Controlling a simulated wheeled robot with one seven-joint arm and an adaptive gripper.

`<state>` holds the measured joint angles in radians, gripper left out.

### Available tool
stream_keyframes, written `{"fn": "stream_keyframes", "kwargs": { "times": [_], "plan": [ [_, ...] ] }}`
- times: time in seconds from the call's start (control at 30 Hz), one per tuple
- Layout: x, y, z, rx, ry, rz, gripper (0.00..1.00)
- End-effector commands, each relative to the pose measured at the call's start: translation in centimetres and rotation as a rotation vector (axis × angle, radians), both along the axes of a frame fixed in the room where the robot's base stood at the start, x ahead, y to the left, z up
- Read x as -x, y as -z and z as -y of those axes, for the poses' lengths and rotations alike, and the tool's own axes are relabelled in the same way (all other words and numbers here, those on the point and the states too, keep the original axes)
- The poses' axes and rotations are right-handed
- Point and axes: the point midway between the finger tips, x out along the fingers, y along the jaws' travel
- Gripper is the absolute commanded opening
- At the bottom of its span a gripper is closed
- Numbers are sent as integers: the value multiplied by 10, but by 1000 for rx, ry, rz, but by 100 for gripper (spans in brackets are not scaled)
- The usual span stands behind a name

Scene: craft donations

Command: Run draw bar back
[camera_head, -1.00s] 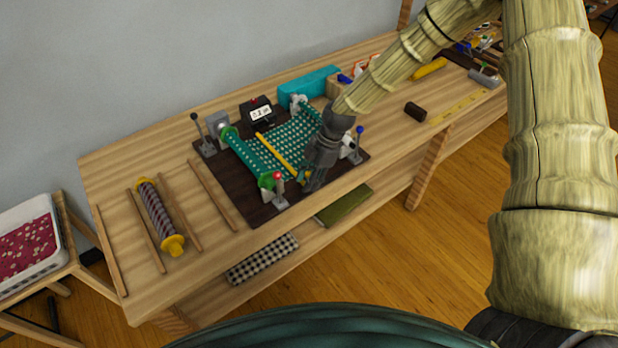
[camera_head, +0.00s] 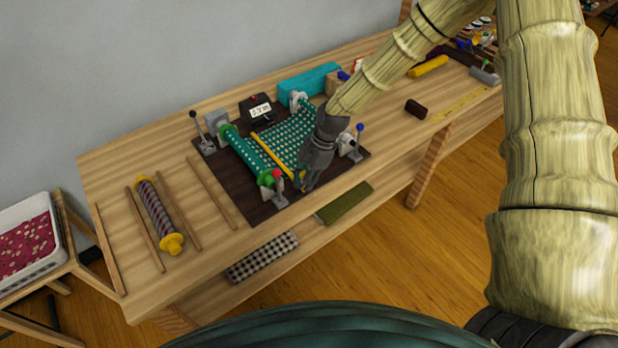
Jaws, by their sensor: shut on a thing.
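The yellow draw bar (camera_head: 271,155) lies slantwise across the green dotted cloth (camera_head: 288,138), close to the green roll at the left of the dark board (camera_head: 227,181). My gripper (camera_head: 301,184) is at the bar's near end, low over the board's front part. It is shut on the draw bar, though the dark fingers hide the exact contact. A red-knobbed lever (camera_head: 277,177) stands just left of my gripper, and a blue-knobbed lever (camera_head: 357,143) stands to its right. A small display box (camera_head: 259,110) sits behind the cloth.
A black-knobbed lever (camera_head: 199,132) stands at the board's back left corner. A striped roller with yellow ends (camera_head: 157,213) lies between wooden strips on the left of the table (camera_head: 115,170). A teal block (camera_head: 308,82) lies behind the board. A dark cylinder (camera_head: 415,109) lies to the right.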

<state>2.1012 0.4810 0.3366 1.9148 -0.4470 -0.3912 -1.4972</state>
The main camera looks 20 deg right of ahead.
Motion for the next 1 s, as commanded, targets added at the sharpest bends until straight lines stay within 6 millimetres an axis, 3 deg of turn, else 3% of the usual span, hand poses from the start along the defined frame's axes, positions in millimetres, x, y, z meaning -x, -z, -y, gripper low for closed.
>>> {"fn": "stream_keyframes", "kwargs": {
  "times": [0.13, 0.43, 0.47, 0.53, 0.83, 1.0],
  "plan": [
    [4, -6, -23, -3, -2, 9, 0],
    [4, -8, -28, -6, 0, 11, 0],
    [4, -8, -28, -6, 0, 11, 18],
    [5, -8, -28, -5, 0, 11, 30],
    [7, -4, -26, -3, 0, 6, 30],
    [6, -13, -22, -2, 0, 6, 30]
  ]
}}
